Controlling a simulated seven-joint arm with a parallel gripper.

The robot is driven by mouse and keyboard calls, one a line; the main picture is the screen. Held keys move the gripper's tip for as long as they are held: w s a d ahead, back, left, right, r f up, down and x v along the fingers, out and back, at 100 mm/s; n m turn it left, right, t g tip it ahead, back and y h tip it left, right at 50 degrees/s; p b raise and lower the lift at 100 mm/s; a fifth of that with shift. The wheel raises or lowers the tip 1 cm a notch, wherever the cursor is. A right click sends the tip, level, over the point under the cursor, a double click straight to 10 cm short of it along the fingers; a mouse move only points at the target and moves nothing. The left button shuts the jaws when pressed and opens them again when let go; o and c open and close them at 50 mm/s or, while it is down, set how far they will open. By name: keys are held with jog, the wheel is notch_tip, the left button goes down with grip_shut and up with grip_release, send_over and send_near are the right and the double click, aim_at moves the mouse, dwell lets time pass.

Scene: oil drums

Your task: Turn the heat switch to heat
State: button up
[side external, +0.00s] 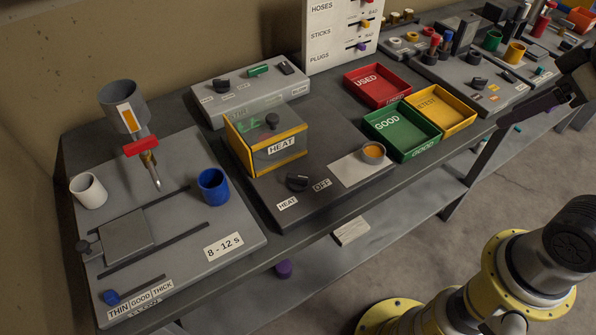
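The heat switch is a black knob (297,182) on the front of a dark grey panel, in the middle of the side external view. I cannot tell clearly which label the knob points to. My gripper (503,112) is at the right edge, partly out of frame, well to the right of the knob and apart from it. Its fingers are too dark and edge-on to show whether they are open.
A yellow-framed box (266,148) marked HEAT stands behind the knob. A small orange-topped cup (374,152) sits on a pale plate to its right. Red (377,84), green (402,131) and yellow (441,110) trays lie farther right. A nozzle stand (125,105) is at left.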

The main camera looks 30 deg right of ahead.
jog(key=w+a+r+n+g, duration=0.1)
jog(key=w+a+r+n, duration=0.15)
jog(key=w+r, duration=0.4)
jog(key=n+g, duration=0.5)
jog(key=n, duration=0.1)
send_over(298, 176)
notch_tip(298, 176, down, 13)
notch_tip(298, 176, down, 13)
jog(key=shift+f, duration=0.2)
grip_shut()
